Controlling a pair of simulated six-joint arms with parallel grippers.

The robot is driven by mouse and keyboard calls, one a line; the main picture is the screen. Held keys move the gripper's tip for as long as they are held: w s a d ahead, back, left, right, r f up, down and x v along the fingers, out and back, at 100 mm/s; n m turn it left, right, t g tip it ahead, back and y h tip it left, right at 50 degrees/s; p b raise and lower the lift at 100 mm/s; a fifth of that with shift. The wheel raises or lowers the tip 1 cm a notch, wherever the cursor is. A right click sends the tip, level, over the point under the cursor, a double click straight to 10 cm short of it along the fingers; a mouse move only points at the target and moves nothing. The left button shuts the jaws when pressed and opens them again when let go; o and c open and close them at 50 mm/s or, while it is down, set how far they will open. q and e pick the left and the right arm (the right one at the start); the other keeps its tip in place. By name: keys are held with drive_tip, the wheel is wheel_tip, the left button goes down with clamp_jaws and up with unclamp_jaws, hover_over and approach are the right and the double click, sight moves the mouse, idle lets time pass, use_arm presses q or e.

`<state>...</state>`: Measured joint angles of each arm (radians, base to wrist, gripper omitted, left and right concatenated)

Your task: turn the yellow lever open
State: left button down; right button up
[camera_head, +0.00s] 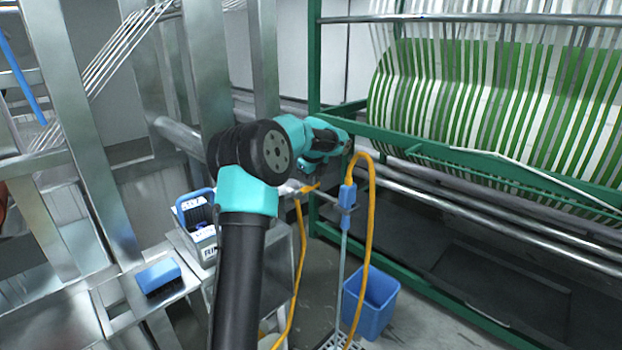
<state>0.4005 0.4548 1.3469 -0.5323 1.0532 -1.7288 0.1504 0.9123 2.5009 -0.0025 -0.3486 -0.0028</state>
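A small yellow piece (309,188), which looks like the yellow lever, shows just below my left wrist, above a metal stand. Its exact shape and angle are partly hidden by the arm. My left gripper (322,175) is at the end of the teal and black arm, right by the yellow piece. The fingers are dark and small, and I cannot tell whether they touch it or are open or shut. My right gripper is not in view.
A yellow hose (373,215) loops beside a blue hose fitting (347,196) on the right. A blue bucket (373,303) stands below. A green-framed machine (470,165) with webbing fills the right. A blue brush (158,275) and a blue-handled container (203,238) sit left.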

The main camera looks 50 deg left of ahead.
use_arm(q)
drive_tip(key=shift+f, duration=0.65)
drive_tip(key=w+v, duration=0.1)
drive_tip(key=v, duration=1.4)
drive_tip(key=shift+w+a+r, duration=0.2)
drive_tip(key=shift+w+r, duration=0.05)
drive_tip(key=shift+w, duration=0.2)
